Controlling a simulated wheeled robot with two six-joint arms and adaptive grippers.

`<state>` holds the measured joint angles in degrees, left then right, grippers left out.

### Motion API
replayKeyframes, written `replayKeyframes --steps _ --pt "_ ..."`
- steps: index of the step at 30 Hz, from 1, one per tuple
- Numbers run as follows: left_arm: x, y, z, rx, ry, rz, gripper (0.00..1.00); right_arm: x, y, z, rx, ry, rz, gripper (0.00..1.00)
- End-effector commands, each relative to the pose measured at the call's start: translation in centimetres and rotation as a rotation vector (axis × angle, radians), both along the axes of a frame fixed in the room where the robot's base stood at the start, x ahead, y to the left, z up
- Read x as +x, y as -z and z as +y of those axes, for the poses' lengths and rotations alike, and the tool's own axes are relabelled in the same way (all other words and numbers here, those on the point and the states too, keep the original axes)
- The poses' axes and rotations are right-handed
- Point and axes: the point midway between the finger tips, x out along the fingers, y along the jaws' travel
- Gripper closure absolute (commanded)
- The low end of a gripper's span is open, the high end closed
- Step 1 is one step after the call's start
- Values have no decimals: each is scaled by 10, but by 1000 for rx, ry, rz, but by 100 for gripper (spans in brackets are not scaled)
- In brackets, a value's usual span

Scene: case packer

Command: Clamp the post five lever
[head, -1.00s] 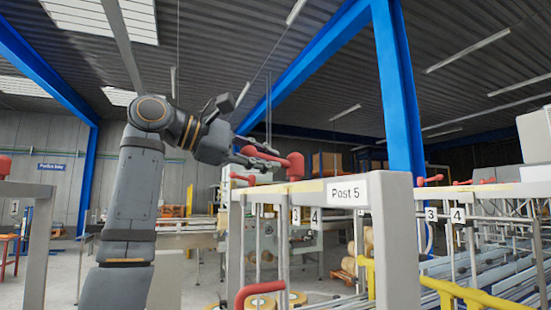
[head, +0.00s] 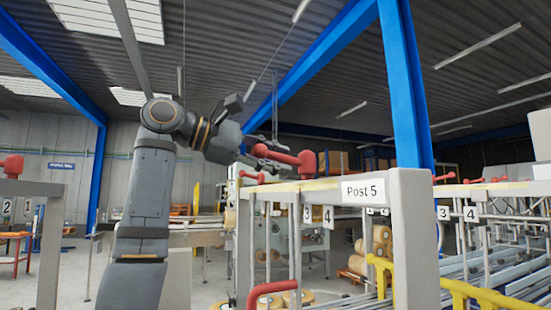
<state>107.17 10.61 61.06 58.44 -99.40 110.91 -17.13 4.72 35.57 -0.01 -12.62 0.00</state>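The post five lever (head: 304,162) is a red lever on top of the grey frame with the "Post 5" sign (head: 364,190). Its arm points left from a thick red pivot, ending in a rounded red handle. My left gripper (head: 265,153) is at the handle end of this lever. Its dark fingers look spread, one above the handle and one below or in front of it. I cannot tell whether they touch it. My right gripper is not in view.
Another red lever (head: 12,165) sits on a frame at the far left. Several more red levers stand on the rail at right. A yellow guard rail (head: 480,293) and a red curved handle (head: 270,289) are low in front. A blue column (head: 406,90) rises behind.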

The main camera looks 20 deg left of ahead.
Motion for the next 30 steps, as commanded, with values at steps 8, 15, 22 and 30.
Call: replayKeyframes --steps 8,15,22,30 --pt "-19 -8 25 -2 -3 -3 61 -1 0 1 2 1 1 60" --pt "-54 -20 69 -2 -3 -1 61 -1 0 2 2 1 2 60" --pt "-71 -25 91 -1 0 1 61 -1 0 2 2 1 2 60" --pt "-72 -26 93 -1 0 1 61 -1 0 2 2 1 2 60"
